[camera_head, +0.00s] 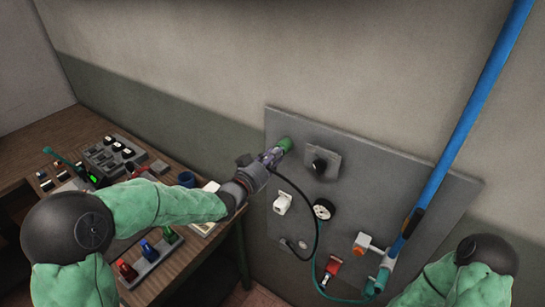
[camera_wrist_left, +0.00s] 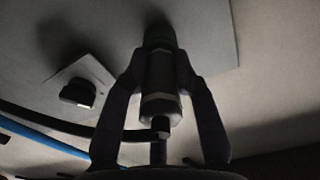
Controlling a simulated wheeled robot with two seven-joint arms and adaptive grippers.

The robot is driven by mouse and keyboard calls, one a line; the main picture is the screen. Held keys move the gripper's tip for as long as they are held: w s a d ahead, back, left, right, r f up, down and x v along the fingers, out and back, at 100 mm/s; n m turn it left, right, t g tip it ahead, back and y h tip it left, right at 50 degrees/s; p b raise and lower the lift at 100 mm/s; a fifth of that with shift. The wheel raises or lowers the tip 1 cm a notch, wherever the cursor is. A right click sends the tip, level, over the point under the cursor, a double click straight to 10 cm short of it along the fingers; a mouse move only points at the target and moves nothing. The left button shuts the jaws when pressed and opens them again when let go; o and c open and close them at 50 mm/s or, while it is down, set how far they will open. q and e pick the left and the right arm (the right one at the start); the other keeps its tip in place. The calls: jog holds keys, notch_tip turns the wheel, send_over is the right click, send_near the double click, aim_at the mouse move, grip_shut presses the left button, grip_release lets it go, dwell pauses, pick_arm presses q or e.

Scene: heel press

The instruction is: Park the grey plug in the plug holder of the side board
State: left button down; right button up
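The grey plug (camera_wrist_left: 159,80) sits between the fingers of my left gripper (camera_head: 268,160), which is shut on it; the gripper also shows in the wrist view (camera_wrist_left: 158,62). A dark cable runs from the plug's rear. The plug's front end lines up with and meets a green round piece (camera_head: 285,144) at the upper left of the grey side board (camera_head: 385,170). This green piece, dark in the wrist view (camera_wrist_left: 158,36), looks like the plug holder. I cannot tell how deep the plug sits in it.
The side board also carries a square plate with a black knob (camera_head: 319,163), a white socket (camera_head: 282,203), a round gauge (camera_head: 323,209) and a red part (camera_head: 332,267). A blue pipe (camera_head: 470,120) crosses the right. A cluttered wooden bench (camera_head: 190,262) stands at left.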

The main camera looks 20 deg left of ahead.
pick_arm(q)
jog(key=shift+s, duration=0.1)
jog(key=shift+s+a, duration=0.3)
jog(key=shift+s, duration=0.25)
jog(key=shift+b+v, duration=0.6)
jog(key=shift+v, duration=1.65)
jog(key=shift+s, duration=0.2)
notch_tip(320, 180, down, 28)
jog(key=s+b, duration=0.1)
jog(key=b, duration=2.7)
jog(key=shift+s+a, duration=0.3)
